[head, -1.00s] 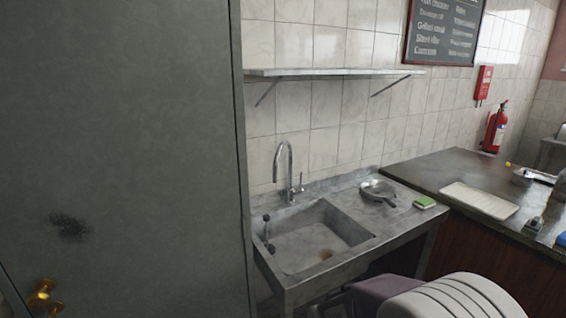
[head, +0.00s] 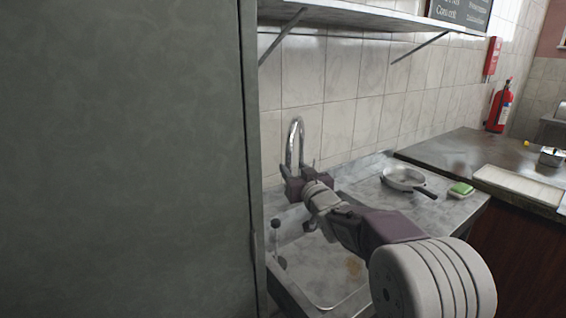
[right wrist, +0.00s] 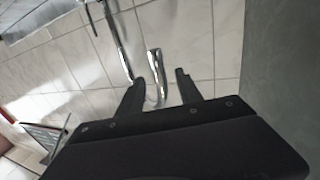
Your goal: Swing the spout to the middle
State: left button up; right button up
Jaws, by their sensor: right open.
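The chrome spout (head: 296,135) is a tall curved tap at the back of the sink (head: 345,285). My right gripper (head: 299,172) is up at the spout and hides the lower part of the tap. In the right wrist view, which is steeply turned, the curved spout (right wrist: 154,70) shows between the two open fingers of my right gripper (right wrist: 158,86). Whether either finger touches it I cannot tell. My left gripper is not in view.
A tall grey panel (head: 130,160) stands close on the left. A shelf (head: 370,17) hangs above the sink. A pan (head: 404,179) and a green sponge (head: 461,188) lie on the drainboard to the right. A dark counter (head: 520,158) adjoins it.

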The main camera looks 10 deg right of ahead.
jog(key=w+p, duration=0.1)
jog(key=w, duration=0.7)
jog(key=shift+a+f, duration=0.15)
jog(key=shift+a, duration=0.05)
jog(key=shift+w, duration=0.1)
jog(key=shift+c, duration=0.3)
grip_shut()
dwell(0.6)
